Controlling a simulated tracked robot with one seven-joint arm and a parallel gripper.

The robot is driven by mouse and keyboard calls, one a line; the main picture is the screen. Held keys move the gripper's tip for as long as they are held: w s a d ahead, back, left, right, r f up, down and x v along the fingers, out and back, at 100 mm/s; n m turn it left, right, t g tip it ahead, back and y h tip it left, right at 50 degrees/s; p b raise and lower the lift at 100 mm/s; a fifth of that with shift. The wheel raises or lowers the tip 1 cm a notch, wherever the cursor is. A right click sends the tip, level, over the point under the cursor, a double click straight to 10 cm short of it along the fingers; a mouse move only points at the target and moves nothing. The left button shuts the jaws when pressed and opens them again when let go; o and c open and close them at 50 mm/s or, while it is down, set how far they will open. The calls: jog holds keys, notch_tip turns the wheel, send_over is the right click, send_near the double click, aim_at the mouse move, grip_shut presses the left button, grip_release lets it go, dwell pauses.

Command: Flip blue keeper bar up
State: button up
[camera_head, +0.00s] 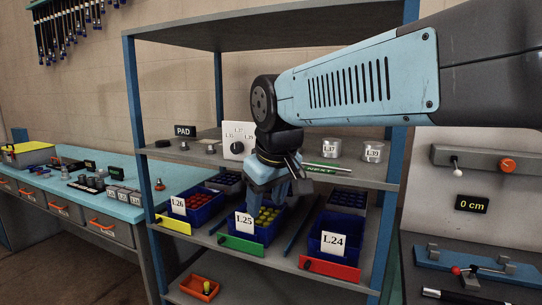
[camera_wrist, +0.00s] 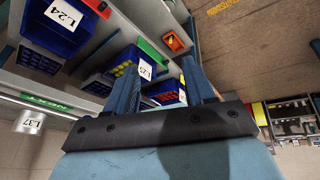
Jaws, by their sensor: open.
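A flat blue bar (camera_head: 440,259) lies on the grey panel at the lower right of the head view, with grey blocks and a red-knobbed lever at it. I cannot tell whether it is the blue keeper bar. It looks lying flat. My gripper (camera_head: 281,187) is at the middle shelf, pointing down above the L25 bin (camera_head: 262,232), well left of that bar. In the wrist view my gripper (camera_wrist: 163,72) shows two spread fingers with nothing held between them. The blue bar does not show in the wrist view.
Bins L26 (camera_head: 190,207) and L24 (camera_head: 337,229) flank L25. Yellow (camera_head: 174,223), green (camera_head: 241,245) and red (camera_head: 329,269) bars lie along the shelf front. A blue shelf post (camera_head: 386,230) stands between my gripper and the right panel. A workbench (camera_head: 120,211) is at left.

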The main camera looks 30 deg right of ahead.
jog(key=w+d+r+n+g+h, duration=0.2)
jog(key=w+d+r+n+g, duration=0.3)
jog(key=w+r, duration=0.35)
jog(key=w+d+r+n+g+h, duration=0.1)
jog(key=w+d+r+n+g, duration=0.3)
jog(key=w+r+n, duration=0.5)
jog(key=shift+m+t, duration=0.7)
jog(key=shift+t, duration=0.1)
jog(key=x, duration=0.5)
jog(key=w+x, duration=0.1)
jog(key=x, duration=0.9)
jog(key=shift+w+d+f, duration=0.3)
jog(key=shift+d, duration=0.15)
grip_shut()
